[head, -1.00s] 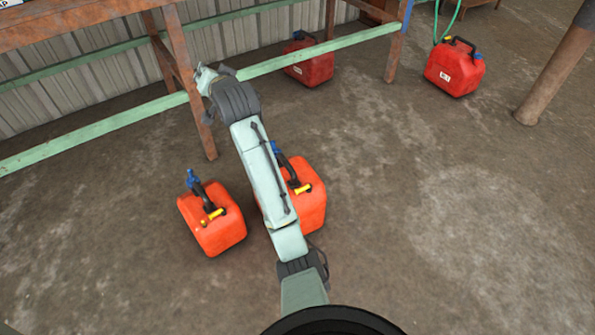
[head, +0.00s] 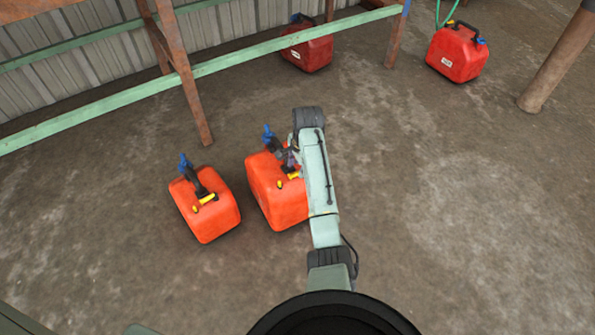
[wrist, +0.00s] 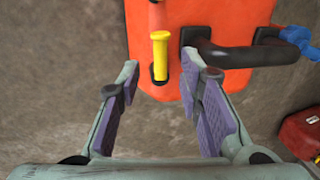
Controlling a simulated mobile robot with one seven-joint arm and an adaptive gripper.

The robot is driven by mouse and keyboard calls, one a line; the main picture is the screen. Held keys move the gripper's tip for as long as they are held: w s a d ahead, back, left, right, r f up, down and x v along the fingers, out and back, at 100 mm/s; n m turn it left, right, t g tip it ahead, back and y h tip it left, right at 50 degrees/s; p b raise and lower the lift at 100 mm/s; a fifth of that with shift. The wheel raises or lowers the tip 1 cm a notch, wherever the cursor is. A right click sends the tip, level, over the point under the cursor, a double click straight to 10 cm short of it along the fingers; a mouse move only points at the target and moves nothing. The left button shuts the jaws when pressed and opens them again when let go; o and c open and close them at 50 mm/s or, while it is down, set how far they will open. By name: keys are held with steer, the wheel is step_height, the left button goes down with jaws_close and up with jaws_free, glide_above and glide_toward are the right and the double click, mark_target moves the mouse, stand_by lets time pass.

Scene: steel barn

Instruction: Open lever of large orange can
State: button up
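The large orange can (head: 283,207) stands upright on the floor, partly covered by my arm in the head view. Its orange top (wrist: 225,20) fills the upper part of the wrist view, with a black handle (wrist: 240,54), a blue cap (wrist: 300,38) and a yellow lever (wrist: 160,50). My gripper (wrist: 160,72) is open and empty above the can. In the wrist view the yellow lever shows between its two fingertips, nearer the right finger; I cannot tell whether they touch. A smaller orange can (head: 207,220) stands just left, with its own yellow lever.
Two red cans stand farther back, one under the bench (head: 307,55) and one to the right (head: 457,55). A green rail (head: 215,68) and rusty bench leg (head: 192,100) stand behind the orange cans. A brown post (head: 556,62) is at far right. The floor at right is clear.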

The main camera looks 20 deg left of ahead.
mark_target(297, 173)
steer(key=shift+w+a+f, duration=0.1)
steer(key=shift+w+f, duration=0.05)
steer(key=shift+f, duration=0.6)
steer(key=shift+w+a+f, duration=0.1)
steer(key=shift+f, duration=0.65)
steer(key=shift+c, duration=0.2)
jaws_close()
